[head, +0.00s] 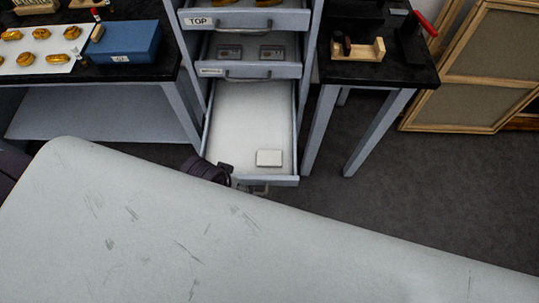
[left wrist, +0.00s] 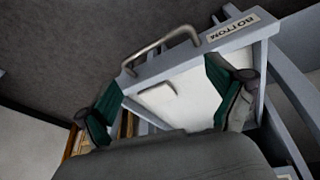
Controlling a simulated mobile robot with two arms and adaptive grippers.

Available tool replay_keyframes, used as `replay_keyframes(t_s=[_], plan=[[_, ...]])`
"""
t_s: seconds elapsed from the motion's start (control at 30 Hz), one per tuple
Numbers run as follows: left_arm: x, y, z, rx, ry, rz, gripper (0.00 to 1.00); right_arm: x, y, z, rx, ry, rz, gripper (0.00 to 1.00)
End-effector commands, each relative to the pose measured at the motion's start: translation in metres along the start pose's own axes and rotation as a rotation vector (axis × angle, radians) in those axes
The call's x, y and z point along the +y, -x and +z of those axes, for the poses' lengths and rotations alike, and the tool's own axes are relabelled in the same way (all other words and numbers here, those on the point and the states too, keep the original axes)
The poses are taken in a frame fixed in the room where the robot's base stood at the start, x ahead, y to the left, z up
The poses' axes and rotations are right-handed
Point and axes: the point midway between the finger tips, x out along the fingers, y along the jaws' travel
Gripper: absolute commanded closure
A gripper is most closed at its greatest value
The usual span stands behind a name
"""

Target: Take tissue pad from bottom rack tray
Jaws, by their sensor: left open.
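The bottom rack tray (head: 235,120) is pulled out, pale inside with a grey rim. The tissue pad (head: 269,157), a small white block, lies on its floor near the front right corner. My left gripper (head: 218,172) is at the tray's front left corner, partly hidden by a large pale surface in front. In the left wrist view my left gripper (left wrist: 165,80) is open and empty, with its green-padded fingers wide apart. The tray front with its handle and BOTTOM label shows beyond, and the tissue pad (left wrist: 158,94) appears between the fingers. My right gripper is not in view.
Above are the middle tray (head: 250,53) with dark items and the top tray (head: 243,17). Black-topped tables stand left (head: 140,72) and right (head: 375,72) of the rack. A blue box (head: 125,42) sits on the left one. Framed panels (head: 480,75) lean at the right.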

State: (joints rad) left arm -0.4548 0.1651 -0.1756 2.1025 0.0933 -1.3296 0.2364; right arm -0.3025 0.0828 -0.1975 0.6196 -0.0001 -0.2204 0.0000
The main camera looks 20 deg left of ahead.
Motion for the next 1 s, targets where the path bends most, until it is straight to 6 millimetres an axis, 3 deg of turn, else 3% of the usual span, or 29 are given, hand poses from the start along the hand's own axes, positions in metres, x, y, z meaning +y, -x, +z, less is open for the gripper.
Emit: replay_keyframes(t_s=[0.17, 0.47, 0.8, 1.0], plan=[[0.017, 0.009, -0.025, -0.004, 0.208, 0.072, 0.06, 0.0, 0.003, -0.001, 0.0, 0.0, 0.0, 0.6], [0.035, 0.003, -0.067, -0.108, 0.716, 0.169, 0.06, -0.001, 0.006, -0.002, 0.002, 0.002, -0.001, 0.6], [0.013, 0.001, -0.126, -0.328, 1.605, 0.095, 0.06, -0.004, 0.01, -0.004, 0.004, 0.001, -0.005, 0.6], [0.003, 0.002, -0.139, -0.376, 1.848, 0.044, 0.06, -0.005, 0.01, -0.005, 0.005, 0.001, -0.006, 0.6]])
